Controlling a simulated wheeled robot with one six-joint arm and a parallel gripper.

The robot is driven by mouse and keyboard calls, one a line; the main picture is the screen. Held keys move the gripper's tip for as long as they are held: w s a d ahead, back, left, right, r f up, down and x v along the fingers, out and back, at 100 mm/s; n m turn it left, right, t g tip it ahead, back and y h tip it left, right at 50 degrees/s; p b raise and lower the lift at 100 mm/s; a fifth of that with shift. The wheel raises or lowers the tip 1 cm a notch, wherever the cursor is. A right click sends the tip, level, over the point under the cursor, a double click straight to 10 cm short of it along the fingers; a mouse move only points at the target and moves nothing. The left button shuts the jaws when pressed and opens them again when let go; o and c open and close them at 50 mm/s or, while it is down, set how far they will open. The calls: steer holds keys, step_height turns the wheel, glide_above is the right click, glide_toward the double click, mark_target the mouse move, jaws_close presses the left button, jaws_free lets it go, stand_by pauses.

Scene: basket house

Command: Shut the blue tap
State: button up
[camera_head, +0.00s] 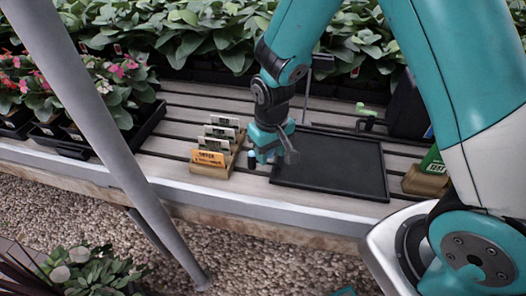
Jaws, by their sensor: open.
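My gripper (273,157) hangs low over the left edge of a black tray (335,165) on the slatted bench, to the right of a wooden card holder. Its jaws are apart and I see nothing held between them. I cannot clearly make out a blue tap.
The wooden holder (213,157) carries several cards. The dark container (408,103) and a green packet (434,160) in a wooden block stand right. Flower trays (75,145) fill the left, leafy plants the back. A grey post (95,120) crosses the left foreground. The black tray looks empty.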

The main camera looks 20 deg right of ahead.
steer(key=shift+s+a+p, duration=0.15)
steer(key=shift+s+a, duration=0.1)
steer(key=shift+a, duration=0.95)
steer(key=shift+s+a+p, duration=0.1)
steer(key=shift+s+a, duration=0.1)
steer(key=shift+a, duration=1)
steer(key=shift+s+a+p, duration=0.15)
steer(key=shift+s+a, duration=0.1)
steer(key=shift+a, duration=0.95)
steer(key=shift+d, duration=0.3)
step_height(320, 180, up, 7)
steer(key=p, duration=0.6)
